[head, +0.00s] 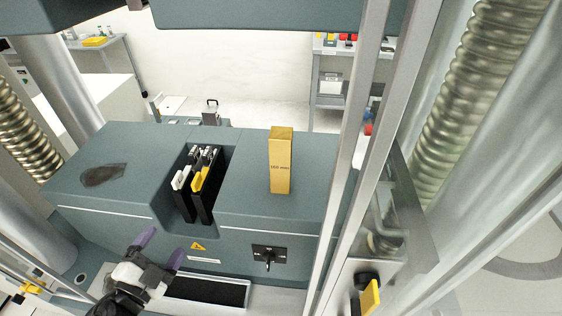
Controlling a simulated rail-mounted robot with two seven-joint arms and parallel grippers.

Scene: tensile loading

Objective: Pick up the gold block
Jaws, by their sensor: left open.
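The gold block (280,165) stands upright on the right part of the grey machine top. It is tall and narrow, with small dark lettering on its front face. My left gripper (162,248) is at the lower left, in front of the machine. Its two purple fingertips are apart, and nothing shows between them. It is to the left of the block and lower in the picture, well apart from it. My right gripper is not in view.
The grey machine top (240,205) has a slot with black holders (198,185) left of the block. A dark flat piece (103,175) lies at its left. A metal door frame (350,150) rises right of the block. Ribbed columns flank both sides.

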